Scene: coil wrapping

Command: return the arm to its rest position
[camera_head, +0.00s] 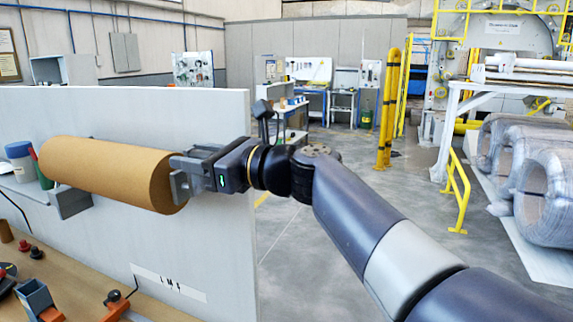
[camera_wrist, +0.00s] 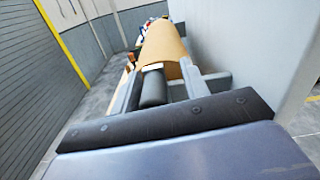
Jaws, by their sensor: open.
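My arm reaches in from the lower right of the head view. My gripper (camera_head: 180,178) is at the right end of a brown paper roll (camera_head: 110,173). In the wrist view the open fingers (camera_wrist: 162,82) point along the roll (camera_wrist: 164,45), with its near end and a dark cylinder (camera_wrist: 153,88) between or just beyond them. The roll lies level in front of a white panel (camera_head: 225,150), over a grey bracket (camera_head: 72,205). I cannot tell whether the fingers touch the roll.
A workbench (camera_head: 85,282) with small tools lies below the panel. A white shelf (camera_head: 28,188) holds containers at the left. Wrapped coils (camera_head: 545,185) lie at the right near a yellow rail (camera_head: 460,190). Open grey floor (camera_head: 300,240) lies right of the panel.

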